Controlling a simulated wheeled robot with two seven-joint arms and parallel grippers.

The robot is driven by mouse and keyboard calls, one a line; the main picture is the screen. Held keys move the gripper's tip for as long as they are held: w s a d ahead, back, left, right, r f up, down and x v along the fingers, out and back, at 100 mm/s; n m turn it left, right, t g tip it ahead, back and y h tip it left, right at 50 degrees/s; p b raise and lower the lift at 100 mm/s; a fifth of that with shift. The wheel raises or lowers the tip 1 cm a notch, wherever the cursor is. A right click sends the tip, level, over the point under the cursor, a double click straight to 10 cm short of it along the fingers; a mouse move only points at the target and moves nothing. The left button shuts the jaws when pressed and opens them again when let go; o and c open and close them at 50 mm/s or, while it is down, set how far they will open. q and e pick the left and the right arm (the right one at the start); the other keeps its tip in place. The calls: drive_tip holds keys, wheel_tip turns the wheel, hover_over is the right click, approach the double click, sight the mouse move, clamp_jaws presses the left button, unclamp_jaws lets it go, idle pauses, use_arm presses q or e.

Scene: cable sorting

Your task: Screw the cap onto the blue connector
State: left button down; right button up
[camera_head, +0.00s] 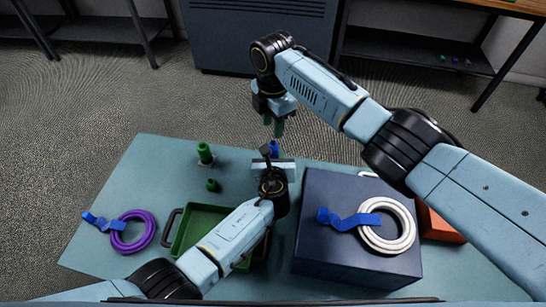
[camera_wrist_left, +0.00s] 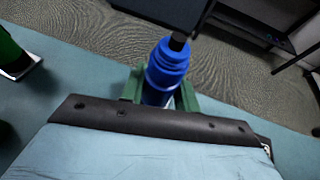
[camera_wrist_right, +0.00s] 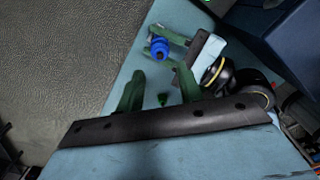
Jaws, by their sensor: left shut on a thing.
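The blue connector (camera_head: 273,148) stands upright between the green fingers of my left gripper (camera_wrist_left: 160,92), which is shut on it near the table's far edge. In the left wrist view the connector (camera_wrist_left: 166,70) has a stepped, ringed upper part and a small black tip. I cannot tell whether a separate cap sits on it. My right gripper (camera_head: 273,122) hangs above the connector, fingers pointing down. In the right wrist view its fingers (camera_wrist_right: 157,82) are apart and empty, with the connector (camera_wrist_right: 159,48) beyond them.
A green connector (camera_head: 205,153) stands to the left, with a small green piece (camera_head: 212,185) in front. A green tray (camera_head: 190,233) lies under my left arm. A purple cable coil (camera_head: 133,230) is at left. A dark box (camera_head: 330,250) carries a white coil (camera_head: 387,226).

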sight(273, 142)
drive_tip(key=shift+f, duration=0.15)
drive_tip(key=shift+f, duration=3.9)
drive_tip(key=shift+c, duration=0.3)
drive_tip(key=c, duration=0.7)
drive_tip(key=shift+m, duration=1.6)
clamp_jaws()
drive_tip(key=o, duration=1)
unclamp_jaws()
drive_tip(key=shift+o, duration=0.2)
